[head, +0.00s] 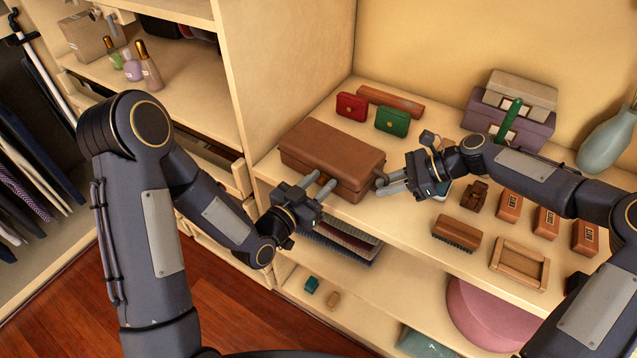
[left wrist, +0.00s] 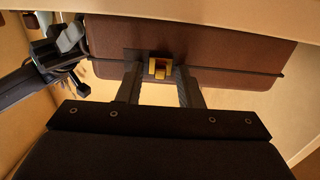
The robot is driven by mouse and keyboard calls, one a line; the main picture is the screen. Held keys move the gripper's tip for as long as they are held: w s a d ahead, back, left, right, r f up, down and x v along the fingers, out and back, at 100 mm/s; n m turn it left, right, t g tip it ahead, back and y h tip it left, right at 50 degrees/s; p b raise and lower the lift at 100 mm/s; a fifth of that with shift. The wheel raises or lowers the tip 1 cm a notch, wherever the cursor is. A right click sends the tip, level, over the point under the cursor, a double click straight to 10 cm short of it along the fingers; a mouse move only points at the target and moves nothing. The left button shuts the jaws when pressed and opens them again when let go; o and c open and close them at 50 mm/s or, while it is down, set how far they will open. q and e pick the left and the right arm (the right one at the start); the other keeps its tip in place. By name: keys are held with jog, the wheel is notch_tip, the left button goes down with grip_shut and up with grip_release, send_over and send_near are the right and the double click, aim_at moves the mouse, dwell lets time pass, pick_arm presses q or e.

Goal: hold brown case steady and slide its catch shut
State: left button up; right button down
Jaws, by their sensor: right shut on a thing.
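The brown case (head: 325,150) lies closed on the shelf top. Its brass catch (left wrist: 159,68) shows on its front side in the left wrist view, but I cannot tell there whether it is fully slid. My left gripper (head: 325,188) is in front of the case; in the left wrist view its two fingers (left wrist: 158,88) are apart, on either side of the catch, with a gap between. My right gripper (head: 382,184) is shut on the right end of the case in the head view; it also shows at the left in the left wrist view (left wrist: 78,42).
Behind the case are a red purse (head: 352,106) and a green purse (head: 392,121). To the right stand small brown boxes (head: 509,206), a brush (head: 457,235) and a wooden tray (head: 519,290). A lower shelf (head: 365,290) lies under the front edge.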

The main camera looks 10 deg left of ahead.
pick_arm(q)
jog(key=shift+c, duration=0.3)
grip_shut()
jog(key=shift+s+d, duration=0.3)
jog(key=shift+d, duration=0.2)
jog(key=shift+s+d, duration=0.25)
jog(key=shift+d, duration=0.2)
pick_arm(e)
jog(key=shift+f, duration=0.1)
pick_arm(q)
jog(key=shift+o, duration=0.3)
grip_release()
jog(key=shift+a, duration=0.1)
pick_arm(e)
jog(key=shift+s, duration=0.1)
pick_arm(q)
jog(key=v, duration=1.2)
